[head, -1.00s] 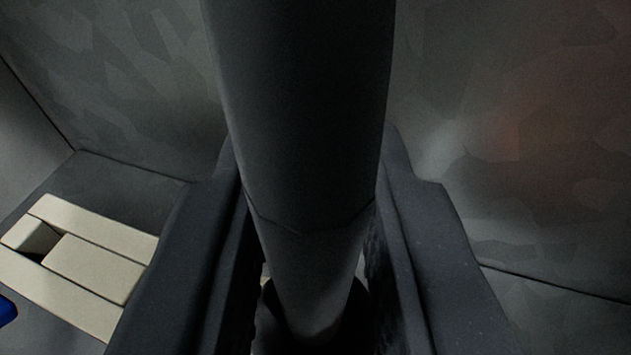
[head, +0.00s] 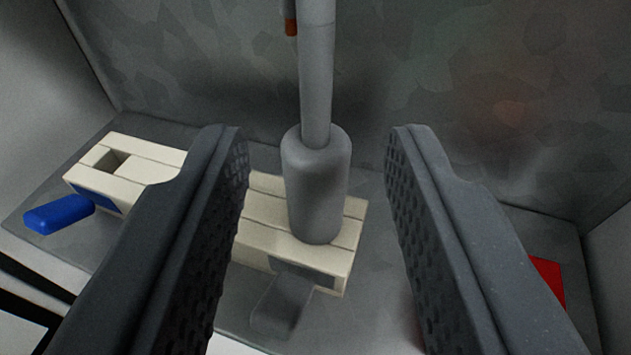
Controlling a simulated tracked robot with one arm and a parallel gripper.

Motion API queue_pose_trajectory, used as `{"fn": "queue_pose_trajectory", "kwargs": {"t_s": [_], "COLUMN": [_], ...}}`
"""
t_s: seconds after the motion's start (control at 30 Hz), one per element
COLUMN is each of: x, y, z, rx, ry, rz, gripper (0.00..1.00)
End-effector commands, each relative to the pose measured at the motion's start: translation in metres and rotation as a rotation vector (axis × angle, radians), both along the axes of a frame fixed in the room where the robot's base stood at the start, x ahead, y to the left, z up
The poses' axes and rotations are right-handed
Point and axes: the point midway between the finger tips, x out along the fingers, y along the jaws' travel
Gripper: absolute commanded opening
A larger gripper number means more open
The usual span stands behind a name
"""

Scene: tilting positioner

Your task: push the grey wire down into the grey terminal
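The grey wire (head: 317,85) rises from a thick grey sleeve (head: 317,185) in the head view. The sleeve's lower end meets the top of a cream terminal block (head: 255,238) with a grey marking and a grey lever (head: 281,302) at its front, the grey terminal. The opening there is hidden under the sleeve, so I cannot tell how deep it sits. The wire looks close to upright. My gripper (head: 318,148) is open, with one textured finger on each side of the wire and clear gaps to both.
To the left is a cream block (head: 140,152) with an empty square opening and a blue lever (head: 59,214). A red patch (head: 549,277) shows at the right. A grey wall (head: 430,90) stands behind. The left finger covers part of the blocks.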

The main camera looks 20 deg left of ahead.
Motion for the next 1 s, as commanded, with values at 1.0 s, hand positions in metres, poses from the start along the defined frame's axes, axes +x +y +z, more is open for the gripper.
{"fn": "queue_pose_trajectory", "kwargs": {"t_s": [1.0], "x": [-0.057], "y": [-0.018], "z": [0.01], "rx": [0.001], "ry": [0.003], "rz": [0.0], "gripper": [0.35]}}
